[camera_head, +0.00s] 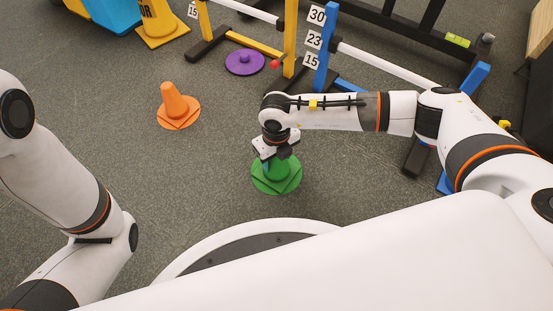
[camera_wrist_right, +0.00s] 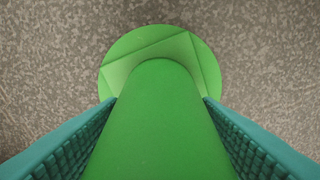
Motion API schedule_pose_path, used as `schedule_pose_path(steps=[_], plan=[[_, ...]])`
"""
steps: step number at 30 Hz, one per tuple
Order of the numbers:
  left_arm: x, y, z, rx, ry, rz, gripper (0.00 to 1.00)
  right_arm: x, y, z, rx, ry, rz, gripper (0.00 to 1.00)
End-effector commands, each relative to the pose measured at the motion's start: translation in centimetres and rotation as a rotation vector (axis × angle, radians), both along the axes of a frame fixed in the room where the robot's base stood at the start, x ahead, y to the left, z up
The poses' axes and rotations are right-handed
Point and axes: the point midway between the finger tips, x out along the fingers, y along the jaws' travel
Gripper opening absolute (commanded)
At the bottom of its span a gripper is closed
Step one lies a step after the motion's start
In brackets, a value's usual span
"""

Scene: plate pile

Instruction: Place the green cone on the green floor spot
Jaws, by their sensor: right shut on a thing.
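The green cone (camera_head: 281,172) is under my right gripper (camera_head: 273,150), which is shut on its upper part. In the right wrist view the cone (camera_wrist_right: 160,125) fills the space between the two teal finger pads. The spot also shows around the base in the head view (camera_head: 258,183). The cone looks upright. I cannot tell whether its base touches the spot or hovers slightly above. My left arm is at the left, but its gripper is out of view.
An orange cone (camera_head: 174,103) stands on an orange spot to the left. A purple spot (camera_head: 244,62) lies further back. Yellow and blue hurdle posts (camera_head: 326,45) with number cards stand behind my right arm. Carpet between the cones is clear.

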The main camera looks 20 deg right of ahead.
Motion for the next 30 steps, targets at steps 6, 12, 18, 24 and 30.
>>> schedule_pose_path(steps=[6, 12, 18, 24, 30], plan=[[0.0, 0.0, 0.1, 0.000, -0.002, 0.000, 0.00, 0.0, 0.0, 0.0, 0.000, -0.001, 0.000, 0.30], [-0.1, 0.0, 0.1, 0.000, -0.002, 0.000, 0.00, 0.0, 0.0, -0.1, 0.000, 0.000, 0.000, 0.79], [0.0, 0.0, 0.1, 0.000, -0.002, 0.000, 0.00, 0.0, 0.0, -0.1, 0.000, 0.000, 0.000, 0.79], [0.0, 0.0, 0.4, 0.001, -0.001, 0.000, 0.00, 0.0, 0.0, 0.4, -0.001, -0.001, 0.000, 0.79], [0.0, 0.0, 2.4, 0.001, -0.001, 0.000, 0.00, 0.0, 0.0, 2.8, -0.001, 0.000, 0.000, 0.79]])
